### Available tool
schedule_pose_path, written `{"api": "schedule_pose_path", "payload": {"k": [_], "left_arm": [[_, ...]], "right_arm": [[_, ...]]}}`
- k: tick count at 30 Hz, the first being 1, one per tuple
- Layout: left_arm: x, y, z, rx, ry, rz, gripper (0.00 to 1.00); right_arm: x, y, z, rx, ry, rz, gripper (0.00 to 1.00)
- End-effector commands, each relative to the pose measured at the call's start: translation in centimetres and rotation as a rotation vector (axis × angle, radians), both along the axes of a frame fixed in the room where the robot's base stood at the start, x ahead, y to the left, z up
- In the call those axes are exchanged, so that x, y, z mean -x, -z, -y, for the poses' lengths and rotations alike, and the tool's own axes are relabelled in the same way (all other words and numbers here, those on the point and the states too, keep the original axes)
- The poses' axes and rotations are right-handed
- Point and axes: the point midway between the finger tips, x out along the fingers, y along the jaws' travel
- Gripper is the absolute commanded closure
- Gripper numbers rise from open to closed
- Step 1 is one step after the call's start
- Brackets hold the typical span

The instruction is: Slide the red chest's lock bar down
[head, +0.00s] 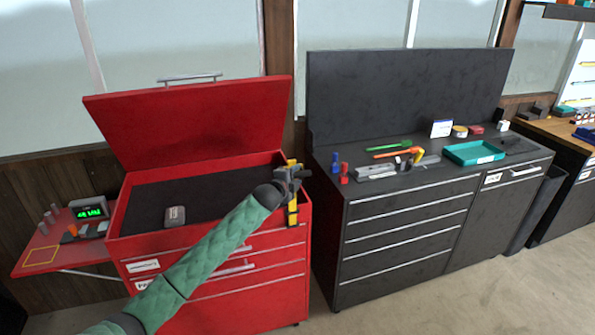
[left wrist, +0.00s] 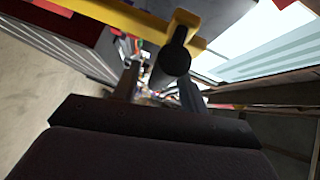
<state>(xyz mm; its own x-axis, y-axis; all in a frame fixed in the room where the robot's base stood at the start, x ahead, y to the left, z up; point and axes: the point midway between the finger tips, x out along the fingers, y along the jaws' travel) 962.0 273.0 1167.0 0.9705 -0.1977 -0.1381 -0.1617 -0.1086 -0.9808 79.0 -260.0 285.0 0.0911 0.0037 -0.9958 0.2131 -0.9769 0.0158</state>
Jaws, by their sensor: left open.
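The red chest (head: 215,300) stands at left in the head view with its lid (head: 190,120) raised. Its lock bar (head: 292,216), yellow with dark parts, is upright at the chest's front right corner. My left gripper (head: 294,173) is at the upper part of the bar and hides some of it. In the left wrist view the open fingers (left wrist: 160,88) point toward a dark round-ended knob (left wrist: 175,62), which appears between them beside a yellow piece (left wrist: 130,18). I cannot tell whether the fingers touch the knob. My right gripper is out of view.
A dark cabinet (head: 405,235) stands to the right, with a teal tray (head: 474,153) and several tools on top. A gap separates it from the chest. A red side shelf (head: 38,262) with a green-lit display (head: 90,212) juts out at left. A small grey object (head: 175,215) lies in the chest.

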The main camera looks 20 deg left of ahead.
Motion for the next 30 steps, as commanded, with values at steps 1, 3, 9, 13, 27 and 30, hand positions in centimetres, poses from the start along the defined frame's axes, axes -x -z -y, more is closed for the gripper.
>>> {"api": "schedule_pose_path", "payload": {"k": [1,3,9,13,27,30], "left_arm": [[-0.5,-0.1,0.1,0.001,0.0,-0.001,0.57],[-0.9,0.0,0.2,0.001,0.0,-0.001,0.57],[-1.4,0.2,0.3,0.001,0.0,0.0,0.57],[-1.3,0.2,0.3,0.001,0.0,0.0,0.57],[-1.4,0.4,0.3,0.001,0.0,-0.001,1.0],[-1.7,0.8,0.3,0.001,-0.001,-0.001,1.0]], "right_arm": [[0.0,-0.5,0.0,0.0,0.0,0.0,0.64],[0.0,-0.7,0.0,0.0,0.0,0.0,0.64],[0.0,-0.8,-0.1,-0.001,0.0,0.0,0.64],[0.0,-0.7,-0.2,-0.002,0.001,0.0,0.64],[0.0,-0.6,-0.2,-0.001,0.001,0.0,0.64],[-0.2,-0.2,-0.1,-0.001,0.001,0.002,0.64]]}}
